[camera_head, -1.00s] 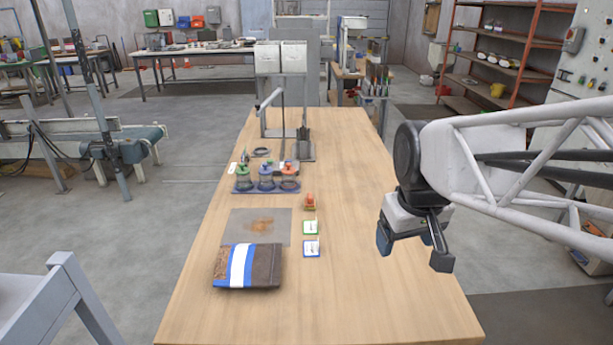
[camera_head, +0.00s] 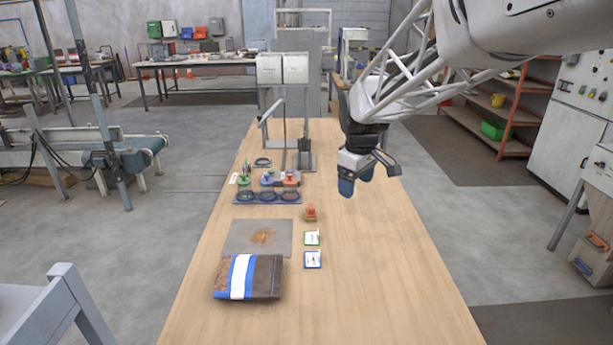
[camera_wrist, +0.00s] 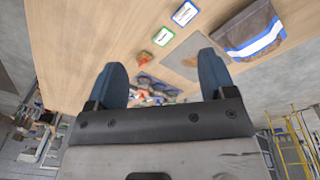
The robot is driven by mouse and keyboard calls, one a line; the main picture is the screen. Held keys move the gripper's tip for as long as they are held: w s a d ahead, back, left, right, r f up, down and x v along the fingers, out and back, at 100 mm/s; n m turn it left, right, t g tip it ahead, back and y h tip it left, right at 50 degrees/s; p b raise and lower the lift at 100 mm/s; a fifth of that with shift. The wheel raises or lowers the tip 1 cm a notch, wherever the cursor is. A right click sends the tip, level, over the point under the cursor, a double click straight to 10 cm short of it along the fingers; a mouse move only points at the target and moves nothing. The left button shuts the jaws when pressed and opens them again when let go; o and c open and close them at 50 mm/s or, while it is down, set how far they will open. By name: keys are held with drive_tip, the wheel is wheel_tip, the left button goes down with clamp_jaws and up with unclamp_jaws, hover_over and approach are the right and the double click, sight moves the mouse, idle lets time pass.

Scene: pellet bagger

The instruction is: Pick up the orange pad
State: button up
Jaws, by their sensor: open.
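A small orange object (camera_head: 310,212), the likeliest orange pad, sits on the wooden table right of the coloured-knob row. It has an orange top on a brownish-yellow base; its exact shape is too small to tell.
A rack (camera_head: 240,197) with green, blue and red-orange knobs stands left of the orange object. A grey mat (camera_head: 236,238) with an orange-brown smear, a folded bag (camera_head: 266,276), and green-edged (camera_head: 312,239) and blue-edged (camera_head: 313,260) cards lie nearer. The table's right side (camera_head: 385,265) is clear.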

drive_tip(key=w+a+f+n, duration=0.2)
drive_tip(key=w+f, duration=0.2)
drive_tip(key=w, duration=0.3)
drive_tip(key=w+a+f+n, duration=0.2)
drive_tip(key=w+a+f, duration=0.1)
drive_tip(key=w, duration=0.5)
drive_tip(key=n+g, duration=0.1)
drive_tip(key=n, duration=0.3)
hover_over(311, 206)
wheel_tip(311, 206, down, 11)
drive_tip(key=shift+w+r, duration=0.1)
drive_tip(key=shift+w, duration=0.05)
drive_tip(key=shift+f, duration=1.4)
drive_tip(key=shift+f, duration=2.55)
